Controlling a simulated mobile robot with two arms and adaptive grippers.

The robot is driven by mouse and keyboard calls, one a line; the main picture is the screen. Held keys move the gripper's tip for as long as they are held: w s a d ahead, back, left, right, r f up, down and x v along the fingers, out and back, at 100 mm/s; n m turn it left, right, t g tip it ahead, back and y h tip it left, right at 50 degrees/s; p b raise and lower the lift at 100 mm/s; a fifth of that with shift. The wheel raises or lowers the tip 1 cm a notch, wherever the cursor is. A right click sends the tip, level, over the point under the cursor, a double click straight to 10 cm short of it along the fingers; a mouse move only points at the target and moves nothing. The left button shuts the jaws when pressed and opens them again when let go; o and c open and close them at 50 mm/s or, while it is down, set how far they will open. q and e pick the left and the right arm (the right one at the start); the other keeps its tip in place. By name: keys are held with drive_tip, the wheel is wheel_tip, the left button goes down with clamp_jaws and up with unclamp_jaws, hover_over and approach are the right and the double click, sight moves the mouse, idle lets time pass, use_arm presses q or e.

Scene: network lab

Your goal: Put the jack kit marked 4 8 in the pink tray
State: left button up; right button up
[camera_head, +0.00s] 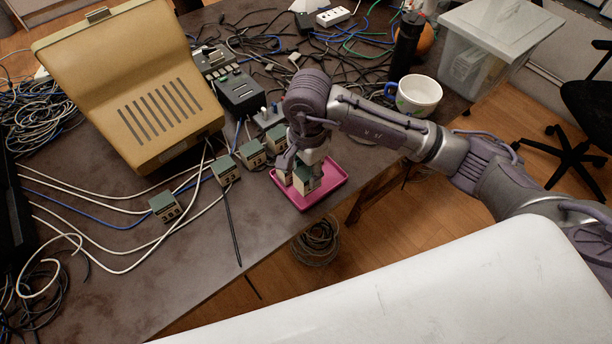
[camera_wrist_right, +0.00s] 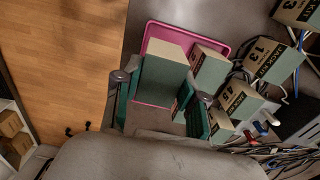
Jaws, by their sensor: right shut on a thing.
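The pink tray (camera_head: 338,183) lies at the table's front edge; its rim also shows in the right wrist view (camera_wrist_right: 152,32). My right gripper (camera_head: 304,162) is over the tray, shut on a green and beige jack kit (camera_head: 304,184). In the right wrist view this kit (camera_wrist_right: 163,72) sits between the fingers; I cannot read its mark, nor tell whether it touches the tray floor. A second jack kit (camera_wrist_right: 208,70) is beside it at the tray's right side. A kit whose mark looks like 4 8 or 4 5 (camera_wrist_right: 240,98) stands on the table. My left gripper is not in view.
Other kits stand left of the tray, one marked 13 (camera_wrist_right: 270,62) and one farther left (camera_head: 166,206). A beige case (camera_head: 125,85), a white mug (camera_head: 418,95) and a black bottle (camera_head: 406,45) stand on the table. Cables cover much of it.

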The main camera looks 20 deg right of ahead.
drive_tip(key=shift+w+a+f, duration=0.15)
drive_tip(key=shift+w+f, duration=0.05)
drive_tip(key=shift+w, duration=0.05)
drive_tip(key=shift+f, duration=0.4)
wheel_tip(320, 180, down, 3)
drive_tip(key=shift+f+p, duration=0.15)
drive_tip(key=shift+p, duration=0.3)
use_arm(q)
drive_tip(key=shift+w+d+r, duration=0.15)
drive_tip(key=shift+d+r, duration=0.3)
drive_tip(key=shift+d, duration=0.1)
use_arm(e)
drive_tip(key=shift+f, duration=0.1)
drive_tip(key=o, duration=0.9)
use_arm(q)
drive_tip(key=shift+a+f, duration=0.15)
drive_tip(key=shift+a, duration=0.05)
